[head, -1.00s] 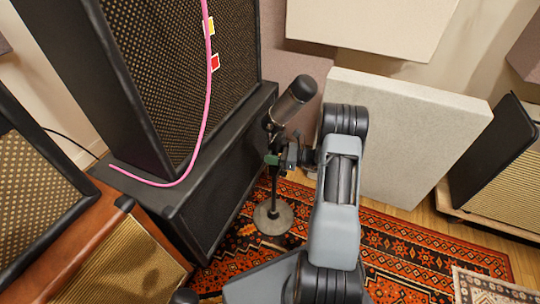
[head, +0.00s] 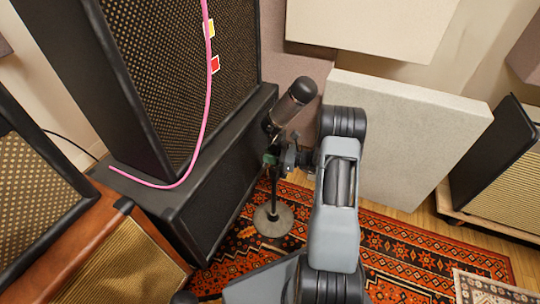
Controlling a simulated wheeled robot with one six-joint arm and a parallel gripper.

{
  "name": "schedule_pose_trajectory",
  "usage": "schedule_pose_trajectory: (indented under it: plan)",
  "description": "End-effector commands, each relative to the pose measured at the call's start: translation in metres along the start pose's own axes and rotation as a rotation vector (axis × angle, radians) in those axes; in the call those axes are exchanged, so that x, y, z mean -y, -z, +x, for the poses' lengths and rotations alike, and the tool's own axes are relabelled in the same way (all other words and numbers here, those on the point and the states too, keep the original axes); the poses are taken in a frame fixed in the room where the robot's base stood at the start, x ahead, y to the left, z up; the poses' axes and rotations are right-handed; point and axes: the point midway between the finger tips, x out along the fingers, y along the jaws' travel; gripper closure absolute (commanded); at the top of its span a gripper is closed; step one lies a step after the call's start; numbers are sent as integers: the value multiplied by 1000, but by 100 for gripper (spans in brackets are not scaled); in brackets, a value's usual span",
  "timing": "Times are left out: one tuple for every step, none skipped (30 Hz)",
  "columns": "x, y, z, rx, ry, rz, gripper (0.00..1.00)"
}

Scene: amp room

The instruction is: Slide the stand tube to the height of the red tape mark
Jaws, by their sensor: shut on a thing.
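The stand tube (head: 272,190) rises upright from a round grey base (head: 273,218) on the rug. A dark microphone (head: 292,100) is tilted at its top. The microphone's top is lower in the picture than the red mark.
The tall speaker cabinet (head: 150,90) stands on a lower black cabinet (head: 225,180), close left of the stand. The pink cable (head: 207,100) hangs down its front. A pale panel (head: 400,140) leans behind my arm. Open patterned rug (head: 420,245) lies to the right.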

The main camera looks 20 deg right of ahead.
Motion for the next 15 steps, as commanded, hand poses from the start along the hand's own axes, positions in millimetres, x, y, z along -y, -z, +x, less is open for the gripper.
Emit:
schedule_pose_trajectory:
  plan:
    - [0, 0, 0, 0, 1, 0, 100]
    - [0, 0, 0, 0, 1, 0, 100]
    - [0, 0, 0, 0, 1, 0, 100]
    - [0, 0, 0, 0, 1, 0, 100]
    - [0, 0, 0, 0, 1, 0, 100]
    - [0, 0, 0, 0, 1, 0, 100]
    - [0, -1, 0, 0, 1, 0, 100]
    - [0, -2, 0, 0, 1, -1, 100]
    - [0, -5, 0, 0, 1, -1, 100]
    - [0, -8, 0, 0, 1, -1, 100]
    - [0, -11, 0, 1, 1, -1, 100]
    - [0, -17, 0, 1, 1, -1, 100]
    - [0, -22, 0, 1, 1, -1, 100]
    - [1, -27, 0, 1, 1, -1, 100]
    - [1, -34, 0, 2, 1, -1, 100]
